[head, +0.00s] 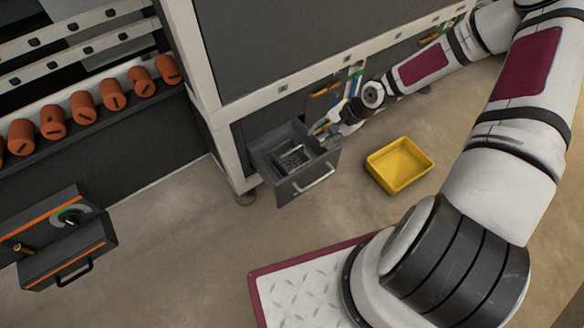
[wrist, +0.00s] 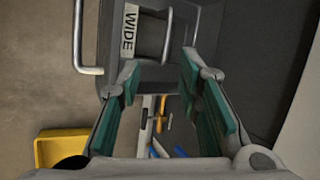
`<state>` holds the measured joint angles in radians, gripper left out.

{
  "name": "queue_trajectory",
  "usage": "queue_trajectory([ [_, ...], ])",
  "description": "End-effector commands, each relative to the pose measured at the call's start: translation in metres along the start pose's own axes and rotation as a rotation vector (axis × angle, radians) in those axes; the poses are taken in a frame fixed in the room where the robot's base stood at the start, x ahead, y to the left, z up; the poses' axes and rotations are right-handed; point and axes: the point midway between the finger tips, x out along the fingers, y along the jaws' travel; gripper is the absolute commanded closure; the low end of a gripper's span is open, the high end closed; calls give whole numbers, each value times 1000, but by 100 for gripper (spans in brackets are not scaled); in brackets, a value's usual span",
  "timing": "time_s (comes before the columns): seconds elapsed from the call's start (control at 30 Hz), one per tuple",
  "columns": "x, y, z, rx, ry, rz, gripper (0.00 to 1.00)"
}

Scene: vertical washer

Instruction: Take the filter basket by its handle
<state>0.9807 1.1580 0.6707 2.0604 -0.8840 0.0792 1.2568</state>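The filter basket (head: 292,157) is a grey metal basket inside a pulled-out dark drawer (head: 315,180) under the large machine. The drawer has a chrome bar handle (head: 314,181) on its front. My gripper (head: 322,128) is at the drawer's back right edge. In the wrist view its two teal-padded fingers (wrist: 160,72) are apart, with nothing held between them. Beyond the fingertips are a white label reading WIDE (wrist: 131,30) and a grey bar (wrist: 168,35), which looks like the basket's handle. The basket's inside is mostly hidden in the wrist view.
A yellow bin (head: 399,165) stands on the floor right of the drawer; it also shows in the wrist view (wrist: 60,147). Coloured-handled tools (head: 353,78) hang by the machine behind my gripper. A dark box (head: 65,240) with a knob is at left. Floor before the drawer is clear.

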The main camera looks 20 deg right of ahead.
Motion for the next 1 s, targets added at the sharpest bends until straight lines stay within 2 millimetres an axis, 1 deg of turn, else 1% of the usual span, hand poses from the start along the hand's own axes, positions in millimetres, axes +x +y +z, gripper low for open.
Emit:
queue_trajectory([
  [0.03, 14, 2, -2, 35, -13, -31, 68],
  [0.27, 38, 0, -3, 96, -32, -92, 68],
  [0.37, 53, -2, -2, 94, -33, -92, 68],
  [0.5, 81, -4, -2, 92, -33, -91, 68],
  [0.6, 98, -5, -1, 94, -33, -90, 68],
  [0.7, 109, -6, -2, 94, -31, -91, 68],
  [0.87, 117, -8, -1, 94, -31, -91, 68],
  [1.0, 130, -8, -1, 92, -32, -91, 68],
])
